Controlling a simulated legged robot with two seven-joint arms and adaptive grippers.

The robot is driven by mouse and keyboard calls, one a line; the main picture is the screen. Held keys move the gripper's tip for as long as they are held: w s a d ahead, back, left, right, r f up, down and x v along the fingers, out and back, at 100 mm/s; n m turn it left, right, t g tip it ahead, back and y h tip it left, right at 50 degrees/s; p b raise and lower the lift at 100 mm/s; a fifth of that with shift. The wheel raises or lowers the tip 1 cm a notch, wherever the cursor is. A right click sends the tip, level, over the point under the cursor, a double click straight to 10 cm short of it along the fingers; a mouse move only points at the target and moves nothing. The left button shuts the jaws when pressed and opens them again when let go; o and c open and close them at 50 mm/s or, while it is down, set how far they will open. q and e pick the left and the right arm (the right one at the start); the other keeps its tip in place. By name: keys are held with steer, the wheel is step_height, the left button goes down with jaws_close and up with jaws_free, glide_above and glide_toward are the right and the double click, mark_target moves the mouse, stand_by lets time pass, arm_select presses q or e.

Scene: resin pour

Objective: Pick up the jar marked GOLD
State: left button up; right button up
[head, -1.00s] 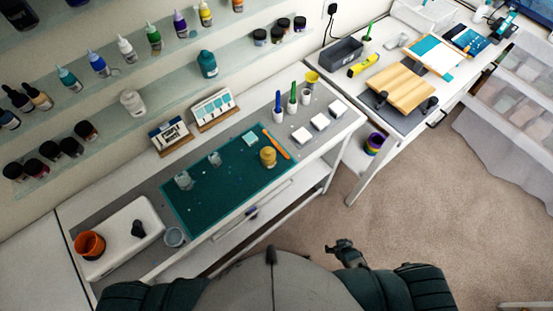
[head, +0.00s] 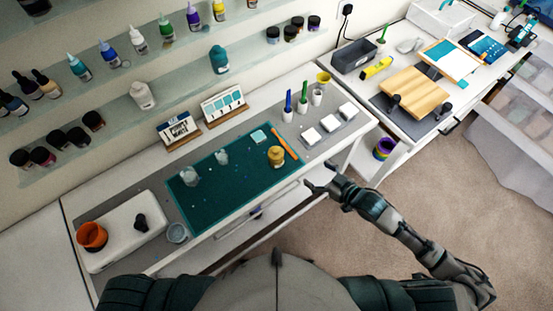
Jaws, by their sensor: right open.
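A gold-yellow jar (head: 276,157) stands upright on the right part of the teal cutting mat (head: 225,205). Any marking on it is too small to read. An orange stick (head: 285,144) lies close to it on the mat. My right gripper (head: 319,176) is open and empty, in front and to the right of the jar, near the table's front edge. It is apart from the jar. My left gripper is not in view.
Two clear cups (head: 189,176) stand on the mat. White blocks (head: 330,123) and upright colored tools (head: 302,100) are right of it. A white box with an orange cup (head: 92,236) is at left. Shelves of bottles line the wall.

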mark_target(282, 161)
step_height(282, 161, up, 3)
steer(key=s+a+y, duration=0.1)
steer(key=s+a, duration=0.1)
steer(key=a, duration=0.1)
steer(key=shift+n+g, duration=0.3)
steer(key=shift+n, duration=0.1)
steer(key=x, duration=1)
steer(key=shift+w+f, duration=0.2)
steer(key=shift+f, duration=0.05)
steer(key=shift+f+p+x, duration=0.15)
steer(key=shift+p+x, duration=0.05)
steer(key=shift+x, duration=1.35)
steer(key=shift+f+p+x, duration=0.1)
steer(key=shift+p+x, duration=0.05)
steer(key=shift+x, duration=1.35)
steer(key=shift+s, duration=0.2)
steer(key=c, duration=1.4)
steer(key=shift+c, duration=0.6)
steer(key=shift+r, duration=0.15)
